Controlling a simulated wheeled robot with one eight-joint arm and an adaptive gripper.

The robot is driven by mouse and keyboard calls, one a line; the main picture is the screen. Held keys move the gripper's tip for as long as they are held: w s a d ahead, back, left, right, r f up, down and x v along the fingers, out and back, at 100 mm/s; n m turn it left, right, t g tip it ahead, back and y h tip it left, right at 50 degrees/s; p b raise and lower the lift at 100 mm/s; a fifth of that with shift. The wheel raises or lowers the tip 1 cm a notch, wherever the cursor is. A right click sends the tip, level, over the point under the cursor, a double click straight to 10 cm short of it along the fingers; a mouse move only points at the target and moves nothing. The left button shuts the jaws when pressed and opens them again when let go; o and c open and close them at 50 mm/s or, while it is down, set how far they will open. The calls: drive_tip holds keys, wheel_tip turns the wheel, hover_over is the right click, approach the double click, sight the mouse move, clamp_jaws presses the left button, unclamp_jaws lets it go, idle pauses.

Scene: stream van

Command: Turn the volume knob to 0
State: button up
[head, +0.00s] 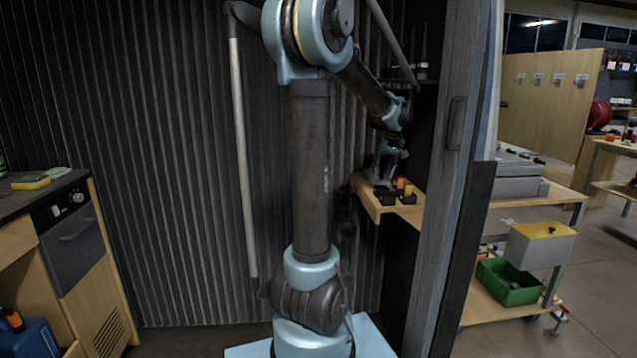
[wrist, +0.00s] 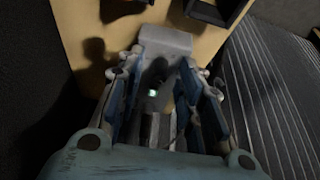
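My gripper (wrist: 158,75) reaches down toward a wooden shelf (wrist: 75,25), its two blue-padded fingers apart. Between and beyond the fingers lies a light grey block-like thing (wrist: 165,40), partly in dark shadow, with a small greenish-white light spot (wrist: 152,93). I cannot tell whether the fingers touch it. No volume knob can be made out for certain; the area between the fingers is dark. In the head view my gripper (head: 383,178) is low over the left part of the same shelf (head: 368,205), small and dark.
Black bins (head: 408,198) with orange and yellow items sit on the shelf beside my gripper. Dark bin edges also show at the top of the wrist view (wrist: 215,12). A corrugated dark wall (head: 180,150) stands behind. A cabinet with a knobbed panel (head: 68,205) is at left.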

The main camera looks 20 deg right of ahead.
drive_tip(key=m+h, duration=0.1)
drive_tip(key=m, duration=0.3)
drive_tip(key=shift+a+m+g+h, duration=0.15)
drive_tip(key=shift+m+g+h, duration=0.25)
drive_tip(key=m, duration=0.2)
drive_tip(key=m+g+h, duration=0.1)
drive_tip(key=m, duration=0.1)
drive_tip(key=shift+w+m, duration=0.2)
drive_tip(key=shift+m, duration=0.1)
drive_tip(key=m+g, duration=0.1)
drive_tip(key=m, duration=0.1)
drive_tip(key=m+g+h, duration=0.1)
drive_tip(key=m, duration=0.1)
drive_tip(key=shift+w+a+m, duration=0.1)
drive_tip(key=shift+m, duration=0.3)
drive_tip(key=m+g, duration=0.1)
drive_tip(key=m, duration=0.3)
drive_tip(key=shift+w+m+g, duration=0.15)
drive_tip(key=shift+m+g, duration=0.25)
drive_tip(key=v, duration=1.7)
drive_tip(key=s+a+f+n+t+y, duration=0.1)
drive_tip(key=s+a+f+n, duration=0.5)
drive_tip(key=a, duration=0.4)
drive_tip(key=s+a+f+n+t+y, duration=0.1)
drive_tip(key=s+a+f+n+t, duration=0.1)
drive_tip(key=s+a+f+n, duration=0.4)
drive_tip(key=a+f+n, duration=0.1)
drive_tip(key=a, duration=0.4)
drive_tip(key=shift+a, duration=0.2)
